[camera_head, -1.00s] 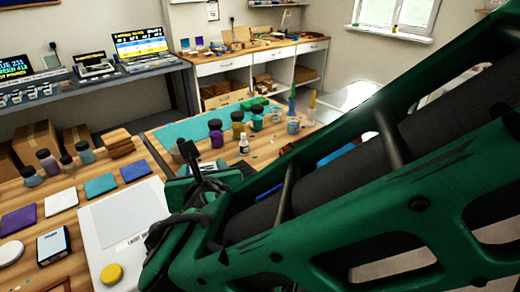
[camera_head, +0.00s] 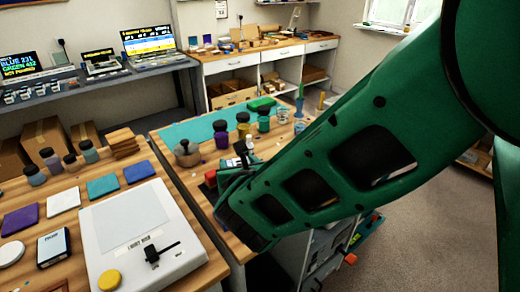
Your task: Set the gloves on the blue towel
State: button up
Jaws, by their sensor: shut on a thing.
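A flat blue folded towel (camera_head: 139,171) lies on the wooden bench at left, with nothing on it. My green arm reaches in from the right across the work table. Its end, my gripper (camera_head: 232,178), is partly visible beyond the arm link, low over the table's near part and well to the right of the towel. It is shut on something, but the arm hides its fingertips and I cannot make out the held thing. I cannot pick out the gloves anywhere in view.
Teal (camera_head: 102,186), white (camera_head: 62,201) and purple (camera_head: 20,219) cloths lie in a row left of the blue one. A white device (camera_head: 125,225) with a lever stands in front.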

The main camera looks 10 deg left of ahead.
jog(key=shift+f, duration=2)
jog(key=shift+f, duration=0.15)
jog(key=o, duration=1)
jog(key=shift+s+r, duration=0.1)
jog(key=shift+r, duration=0.15)
jog(key=v, duration=1.1)
jog(key=shift+s+d+r, duration=0.2)
jog(key=shift+s+d, duration=0.05)
